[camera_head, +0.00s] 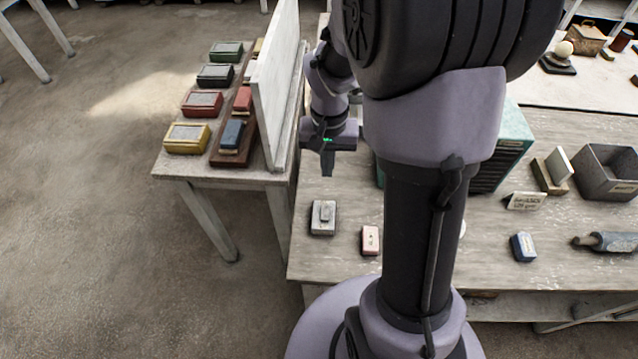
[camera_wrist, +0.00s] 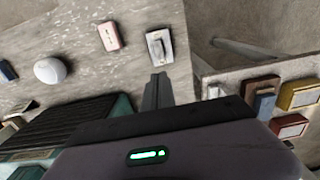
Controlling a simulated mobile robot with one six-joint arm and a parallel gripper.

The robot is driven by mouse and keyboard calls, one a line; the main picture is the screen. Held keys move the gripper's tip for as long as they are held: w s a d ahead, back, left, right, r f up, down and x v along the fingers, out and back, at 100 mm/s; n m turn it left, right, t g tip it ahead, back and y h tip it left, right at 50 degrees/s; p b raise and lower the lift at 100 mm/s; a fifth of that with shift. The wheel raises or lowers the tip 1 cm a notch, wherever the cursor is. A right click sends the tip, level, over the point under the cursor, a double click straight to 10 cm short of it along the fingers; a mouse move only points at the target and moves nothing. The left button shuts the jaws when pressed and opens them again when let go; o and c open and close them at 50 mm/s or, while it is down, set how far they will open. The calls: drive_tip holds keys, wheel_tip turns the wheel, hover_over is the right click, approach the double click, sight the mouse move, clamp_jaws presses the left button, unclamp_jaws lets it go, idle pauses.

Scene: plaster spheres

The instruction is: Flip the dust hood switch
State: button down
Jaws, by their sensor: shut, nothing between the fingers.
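In the wrist view the box (camera_wrist: 160,47) lies just beyond my fingertips. My gripper (camera_head: 328,168) is shut and empty, pointing down, behind the box in the head view. Its fingers (camera_wrist: 157,84) also show in the wrist view, apparently apart from the box. A teal cabinet with dark slats (camera_head: 512,145), perhaps the dust hood, stands partly hidden behind my arm. The wrist view also shows the teal cabinet (camera_wrist: 70,125).
A pink block (camera_head: 370,240) with a small dark mark lies right of the grey box. A white upright panel (camera_head: 277,85) on the side table stands close left of my gripper. A blue block (camera_head: 523,247) and a grey bin (camera_head: 608,172) are farther right.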

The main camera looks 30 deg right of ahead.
sight(326, 207)
drive_tip(key=shift+f, duration=0.1)
wheel_tip(326, 207, down, 14)
drive_tip(key=b, duration=0.5)
drive_tip(key=shift+w+f, duration=0.1)
idle(0.4)
drive_tip(key=shift+s+a+r, duration=0.35)
drive_tip(key=shift+s+a, duration=0.05)
drive_tip(key=shift+s, duration=0.3)
